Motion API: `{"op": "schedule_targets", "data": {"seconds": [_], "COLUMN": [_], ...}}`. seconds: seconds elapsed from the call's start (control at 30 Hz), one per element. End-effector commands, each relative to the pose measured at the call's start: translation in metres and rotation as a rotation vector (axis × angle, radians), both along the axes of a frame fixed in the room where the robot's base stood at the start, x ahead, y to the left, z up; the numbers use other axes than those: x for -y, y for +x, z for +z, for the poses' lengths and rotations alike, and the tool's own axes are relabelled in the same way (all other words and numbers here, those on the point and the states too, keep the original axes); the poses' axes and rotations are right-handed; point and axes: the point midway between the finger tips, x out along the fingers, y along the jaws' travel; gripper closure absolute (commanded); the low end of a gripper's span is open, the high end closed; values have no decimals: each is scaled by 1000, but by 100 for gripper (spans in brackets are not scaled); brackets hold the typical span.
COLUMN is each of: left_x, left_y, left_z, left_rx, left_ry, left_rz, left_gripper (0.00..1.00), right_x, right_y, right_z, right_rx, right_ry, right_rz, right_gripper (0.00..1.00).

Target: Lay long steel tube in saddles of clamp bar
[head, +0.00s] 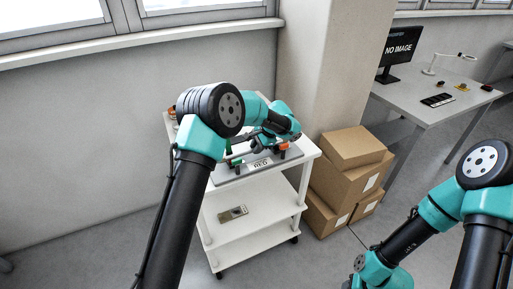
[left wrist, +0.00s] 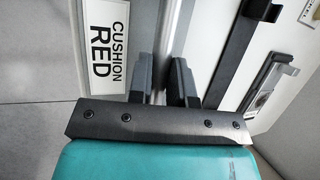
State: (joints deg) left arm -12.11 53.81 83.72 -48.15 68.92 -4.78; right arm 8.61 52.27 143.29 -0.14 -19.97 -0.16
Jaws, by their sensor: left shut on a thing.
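My left gripper (head: 257,141) is over the top of the white cart in the head view. In the left wrist view my left gripper (left wrist: 160,82) is shut on a bright steel tube (left wrist: 164,40), which runs away between its two dark fingers. In the head view the arm and gripper hide most of the tube. A grey plate (head: 226,177) on the cart carries a white label ending in RED, with green and orange fittings near it. I cannot tell whether the tube touches any saddle. My right arm shows at the lower right, but its gripper is out of view.
The white cart (head: 232,240) has lower shelves, one with a small metal item (head: 233,213). Stacked cardboard boxes (head: 347,178) stand close to its right. A desk (head: 430,108) with a monitor (head: 399,50) is farther right. A wall lies behind the cart.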

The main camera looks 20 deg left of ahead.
Motion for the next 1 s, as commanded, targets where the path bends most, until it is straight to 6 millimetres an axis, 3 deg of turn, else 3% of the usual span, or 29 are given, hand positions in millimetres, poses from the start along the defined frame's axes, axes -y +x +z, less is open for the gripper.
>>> {"op": "schedule_targets", "data": {"seconds": [1.0], "left_x": [0], "left_y": [0], "left_z": [-9], "left_rx": [0], "left_ry": [0], "left_rz": [0], "left_gripper": [100], "right_x": [0], "right_y": [0], "right_z": [0], "right_rx": [0], "right_ry": [0], "right_rz": [0], "right_gripper": [57]}}
